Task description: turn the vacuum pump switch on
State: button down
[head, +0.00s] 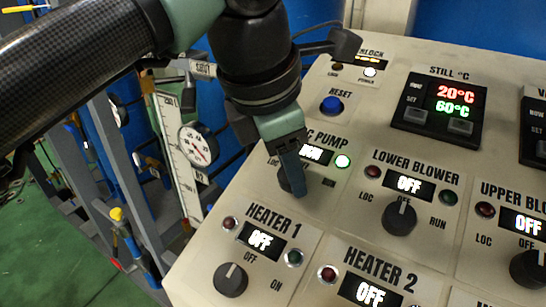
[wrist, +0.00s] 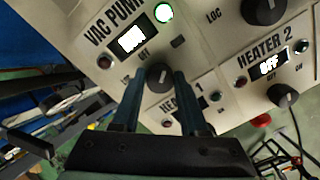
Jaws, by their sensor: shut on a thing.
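The vacuum pump switch is a dark round knob on the beige panel. It shows in the wrist view (wrist: 159,78) between my two fingertips, and is partly hidden behind the fingers in the head view. My gripper (head: 292,187) is shut on this knob; in the wrist view its fingers (wrist: 160,80) lie on either side of it. The vacuum pump display (head: 315,154) is lit and seems to read RUN, partly covered by my gripper. The green lamp (head: 342,161) beside it is lit, also in the wrist view (wrist: 163,13).
The Heater 1 knob (head: 231,280) and Lower Blower knob (head: 399,218) are close by, both displays reading OFF. A blue reset button (head: 331,105) sits above. A round gauge (head: 198,145) stands left of the panel.

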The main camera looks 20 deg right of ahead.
jog(key=shift+m, duration=0.6)
jog(key=shift+c, duration=2.2)
grip_release()
jog(key=shift+r, duration=0.1)
jog(key=v, duration=1.3)
jog(key=shift+b, duration=0.3)
jog(key=shift+s, duration=0.1)
